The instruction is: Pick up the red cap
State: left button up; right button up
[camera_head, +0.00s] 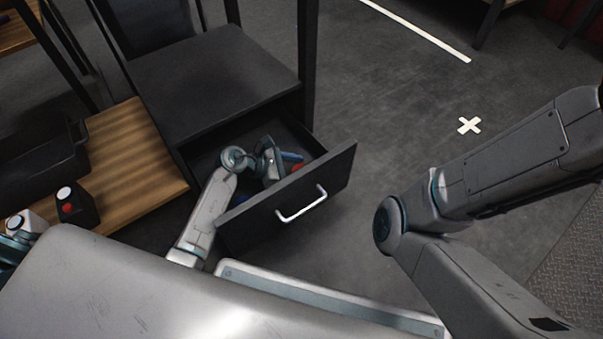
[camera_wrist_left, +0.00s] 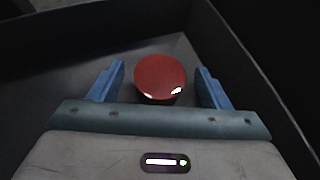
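The red cap (camera_wrist_left: 160,76) is round and lies inside the open drawer. In the head view only a small red part of it (camera_head: 297,167) shows beside my gripper. My left gripper (camera_head: 286,162) reaches down into the drawer. In the wrist view its two blue fingers are apart, one on each side of the cap, with a gap on both sides. The left gripper is open and empty. My right arm shows at the right of the head view, but its gripper is out of sight.
The drawer (camera_head: 330,175) has a dark front with a metal handle (camera_head: 302,204), and its walls rise around my left gripper. A dark cabinet top (camera_head: 210,75) is behind it. A small dark box (camera_head: 77,208) with white and red buttons stands at left near a wooden surface (camera_head: 130,150).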

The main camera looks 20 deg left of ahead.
pick_arm(q)
jog(key=c, duration=0.8)
jog(key=shift+c, duration=0.2)
